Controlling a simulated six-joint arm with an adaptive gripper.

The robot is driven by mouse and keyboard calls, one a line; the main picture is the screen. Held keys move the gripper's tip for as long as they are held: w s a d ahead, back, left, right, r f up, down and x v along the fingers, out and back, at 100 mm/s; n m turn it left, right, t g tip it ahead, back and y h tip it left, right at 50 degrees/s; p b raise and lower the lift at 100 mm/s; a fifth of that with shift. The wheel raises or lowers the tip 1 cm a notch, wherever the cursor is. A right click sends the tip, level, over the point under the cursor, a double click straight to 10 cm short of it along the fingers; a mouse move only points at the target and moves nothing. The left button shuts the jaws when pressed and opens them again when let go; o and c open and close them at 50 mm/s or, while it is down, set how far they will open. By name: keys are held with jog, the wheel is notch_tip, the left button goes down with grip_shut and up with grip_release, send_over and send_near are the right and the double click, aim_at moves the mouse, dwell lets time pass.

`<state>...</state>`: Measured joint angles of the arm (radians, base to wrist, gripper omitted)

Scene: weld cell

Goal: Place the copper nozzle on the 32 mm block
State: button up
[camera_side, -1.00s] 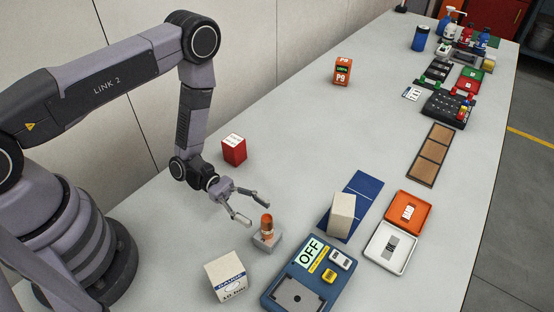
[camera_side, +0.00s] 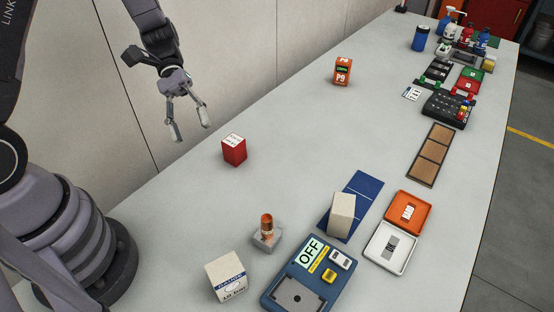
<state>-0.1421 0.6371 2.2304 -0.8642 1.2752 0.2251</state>
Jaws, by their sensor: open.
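The copper nozzle (camera_side: 267,226) stands upright on a small grey block (camera_side: 267,243) near the front of the table. Whether this grey block is the 32 mm one cannot be read from here. A tall cream block (camera_side: 342,215) stands on a blue mat (camera_side: 365,192) to the right, with no size mark that I can read. My gripper (camera_side: 191,132) is open and empty, raised at the upper left, well away from the nozzle and pointing down.
A red box (camera_side: 234,150) stands between my gripper and the nozzle. A white gauge box (camera_side: 226,277) and a blue OFF panel (camera_side: 296,299) are at the front. Orange (camera_side: 408,211) and white (camera_side: 391,247) trays lie right. The table's middle is clear.

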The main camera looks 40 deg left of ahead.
jog(key=s+a+r+m+t+y, duration=0.3)
jog(key=s+a+r+t+y, duration=0.2)
jog(key=r, duration=0.3)
jog(key=s+a+r+m+t+y, duration=0.4)
jog(key=s+a+r+t+y, duration=0.1)
jog(key=r, duration=0.4)
jog(key=shift+s+a+t+y, duration=0.25)
jog(key=shift+s+t+y, duration=0.15)
jog(key=shift+t+y, duration=0.25)
jog(key=shift+r, duration=0.1)
